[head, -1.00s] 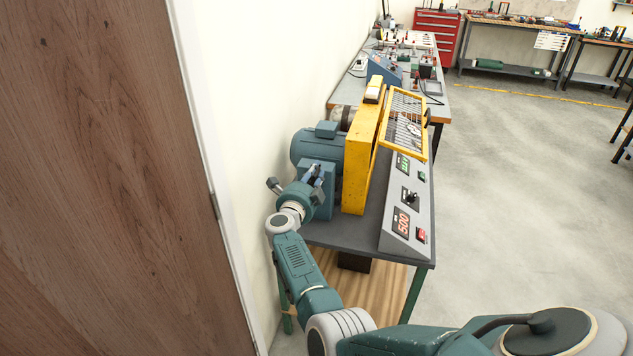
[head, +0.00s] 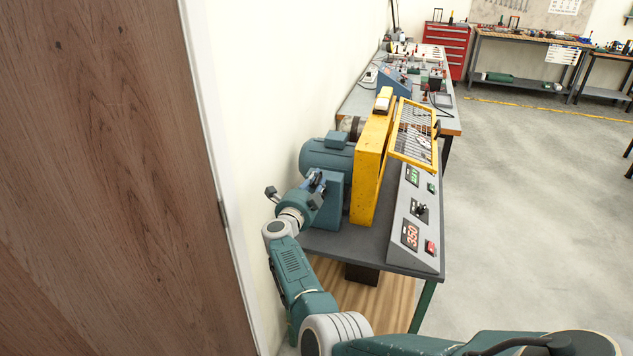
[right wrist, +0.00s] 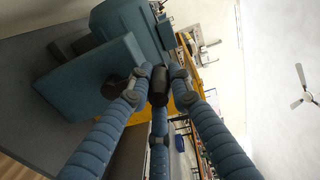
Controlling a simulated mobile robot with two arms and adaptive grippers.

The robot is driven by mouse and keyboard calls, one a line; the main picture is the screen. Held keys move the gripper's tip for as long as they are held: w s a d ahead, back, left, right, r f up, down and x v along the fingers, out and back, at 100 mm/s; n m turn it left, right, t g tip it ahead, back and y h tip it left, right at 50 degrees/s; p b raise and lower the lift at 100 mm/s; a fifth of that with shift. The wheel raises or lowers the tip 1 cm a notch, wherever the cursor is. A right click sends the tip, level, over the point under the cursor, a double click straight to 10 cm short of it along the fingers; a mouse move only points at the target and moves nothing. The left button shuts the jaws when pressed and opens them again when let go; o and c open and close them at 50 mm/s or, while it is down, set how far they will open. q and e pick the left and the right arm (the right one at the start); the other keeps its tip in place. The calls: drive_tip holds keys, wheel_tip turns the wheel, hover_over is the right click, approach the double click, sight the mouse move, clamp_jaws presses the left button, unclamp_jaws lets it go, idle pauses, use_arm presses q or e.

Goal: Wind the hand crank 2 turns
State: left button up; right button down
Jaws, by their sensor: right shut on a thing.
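The hand crank's black handle (right wrist: 158,84) shows in the right wrist view, at the middle between my three blue fingers. My right gripper (right wrist: 160,88) is shut on it. In the head view my right gripper (head: 312,184) is at the near left end of the bench machine, beside the teal housing (head: 331,203). The crank arm is mostly hidden there by the gripper. The red display (head: 411,235) on the sloping grey panel appears to read 350. My left gripper is not in view.
A teal motor (head: 325,156) and a yellow guard (head: 367,175) with an open-looking mesh cover (head: 413,130) stand on the dark bench. A wooden door (head: 105,180) and white wall are close on the left. The floor (head: 530,220) at the right is clear.

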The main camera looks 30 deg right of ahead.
drive_tip(key=c, duration=1.5)
unclamp_jaws()
drive_tip(key=shift+w+a, duration=0.15)
drive_tip(key=shift+a, duration=0.1)
drive_tip(key=shift+c, duration=0.2)
drive_tip(key=shift+r, duration=0.1)
wheel_tip(320, 180, up, 9)
drive_tip(key=shift+r, duration=0.35)
